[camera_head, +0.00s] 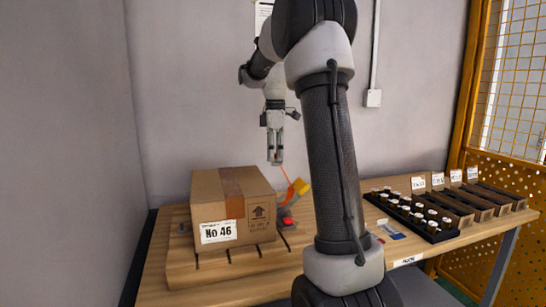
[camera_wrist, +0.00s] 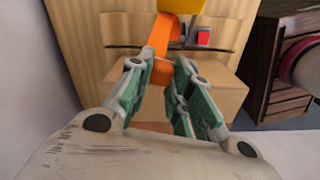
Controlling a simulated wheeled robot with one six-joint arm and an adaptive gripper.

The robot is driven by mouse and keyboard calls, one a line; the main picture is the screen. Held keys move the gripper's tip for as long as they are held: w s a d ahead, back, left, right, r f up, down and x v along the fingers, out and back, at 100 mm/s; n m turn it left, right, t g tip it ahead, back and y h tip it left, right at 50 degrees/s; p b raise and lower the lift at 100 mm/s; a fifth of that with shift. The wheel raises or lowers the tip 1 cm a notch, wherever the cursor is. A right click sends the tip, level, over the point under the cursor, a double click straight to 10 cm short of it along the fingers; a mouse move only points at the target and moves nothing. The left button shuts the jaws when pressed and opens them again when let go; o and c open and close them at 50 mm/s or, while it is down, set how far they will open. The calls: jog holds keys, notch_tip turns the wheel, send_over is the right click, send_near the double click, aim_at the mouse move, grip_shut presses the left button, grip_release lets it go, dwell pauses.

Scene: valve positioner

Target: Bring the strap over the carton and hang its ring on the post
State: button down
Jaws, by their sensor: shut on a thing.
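The brown carton (camera_head: 207,206), with a "No 46" label, sits on a slatted wooden base on the bench. My gripper (camera_head: 275,161) points down above and behind the carton's right side, clear of its top. The ring is hidden or too small to make out. I cannot identify the post for certain.
The yellow piece (camera_head: 301,186) and a red button (camera_head: 288,221) are right of the carton. A black tray of small bottles (camera_head: 420,215) and several labelled bins (camera_head: 470,202) stand at the bench's right. A wall is close on the left.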

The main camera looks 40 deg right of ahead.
jog(key=w+a, duration=0.5)
jog(key=a, duration=1)
jog(key=w+a, duration=0.4)
jog(key=a, duration=1)
notch_tip(320, 180, down, 12)
jog(key=shift+w+a, duration=0.1)
jog(key=shift+w, duration=0.05)
jog(key=shift+f, duration=0.9)
jog(key=shift+f, duration=1.15)
jog(key=c, duration=1.2)
grip_release()
